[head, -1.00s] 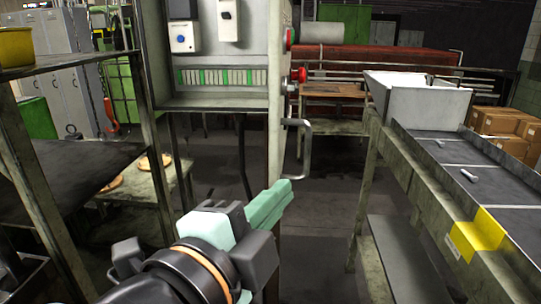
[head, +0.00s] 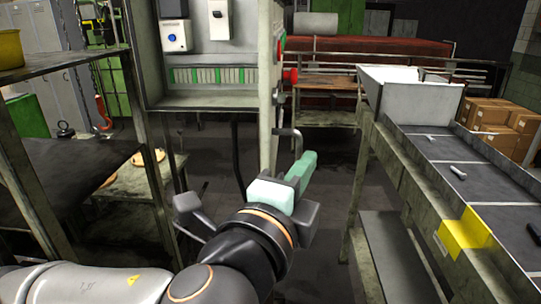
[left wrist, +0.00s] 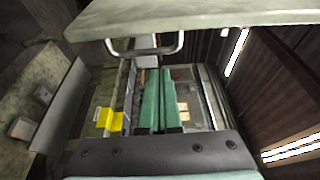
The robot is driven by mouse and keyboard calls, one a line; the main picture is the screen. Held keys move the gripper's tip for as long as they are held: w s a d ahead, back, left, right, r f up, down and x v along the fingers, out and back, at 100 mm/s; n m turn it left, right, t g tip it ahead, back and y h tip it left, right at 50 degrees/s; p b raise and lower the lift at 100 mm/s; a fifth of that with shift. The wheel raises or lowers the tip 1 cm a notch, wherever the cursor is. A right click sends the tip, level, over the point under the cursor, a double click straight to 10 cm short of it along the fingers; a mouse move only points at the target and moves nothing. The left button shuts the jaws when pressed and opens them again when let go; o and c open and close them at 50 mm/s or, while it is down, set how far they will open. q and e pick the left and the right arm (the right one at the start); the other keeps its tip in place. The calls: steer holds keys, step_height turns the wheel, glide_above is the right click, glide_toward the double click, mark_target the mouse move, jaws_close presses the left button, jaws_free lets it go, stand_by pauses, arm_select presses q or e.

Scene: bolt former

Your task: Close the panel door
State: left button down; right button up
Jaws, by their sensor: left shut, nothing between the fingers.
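The panel cabinet (head: 205,101) stands open in the head view, with its switches and terminal row showing. Its pale door (head: 268,90) is swung out toward me and is seen almost edge-on. A bent metal handle (head: 297,140) sticks out on the door's right side. My left gripper (head: 306,163) is shut and empty, just below the handle. In the left wrist view the teal fingers (left wrist: 159,75) lie together, pointing toward the handle (left wrist: 150,52) and the door's pale surface (left wrist: 200,18). I cannot tell whether they touch. My right gripper is in neither view.
A conveyor (head: 455,185) with a white hopper (head: 412,99) and small metal parts runs along the right. A dark shelf rack (head: 70,165) stands at the left. Open floor (head: 335,190) lies between the door and the conveyor.

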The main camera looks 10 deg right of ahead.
arm_select(q)
steer(key=shift+w+a+p, duration=0.2)
steer(key=shift+w+a, duration=0.15)
steer(key=shift+a, duration=0.6)
steer(key=shift+w+a+p, duration=0.2)
steer(key=shift+w+a, duration=0.1)
steer(key=shift+a, duration=0.6)
steer(key=shift+a, duration=0.1)
